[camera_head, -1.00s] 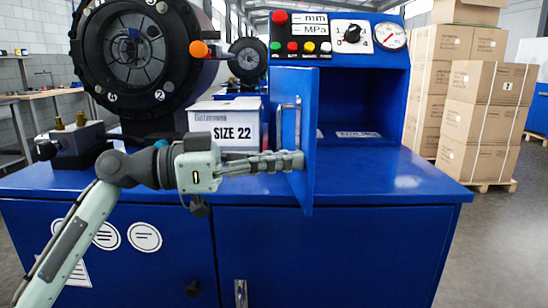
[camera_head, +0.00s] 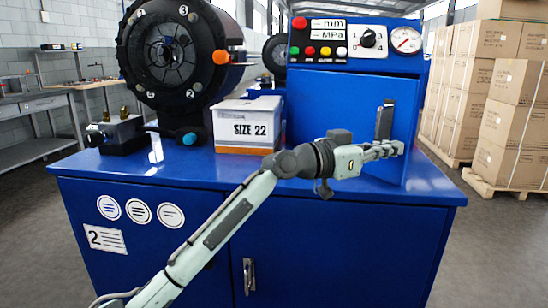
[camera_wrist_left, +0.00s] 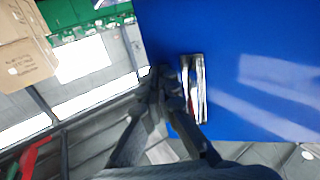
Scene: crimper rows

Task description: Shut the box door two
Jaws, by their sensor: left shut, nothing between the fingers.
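The blue box door (camera_head: 335,115) is on the crimper's cabinet below the control panel. It now covers most of the box opening, hinged at its left; its right edge still stands out towards me, so it is partly ajar. Its upright metal handle (camera_head: 385,120) is near the right edge and also shows in the wrist view (camera_wrist_left: 201,90). My left gripper (camera_head: 398,148) is shut and empty, at the door's front by the handle's lower end. I cannot tell whether it touches the door. The box interior is hidden. My right gripper is not in view.
Stacked cartons (camera_head: 515,120) stand on a pallet at right. The cabinet top's right end is clear.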

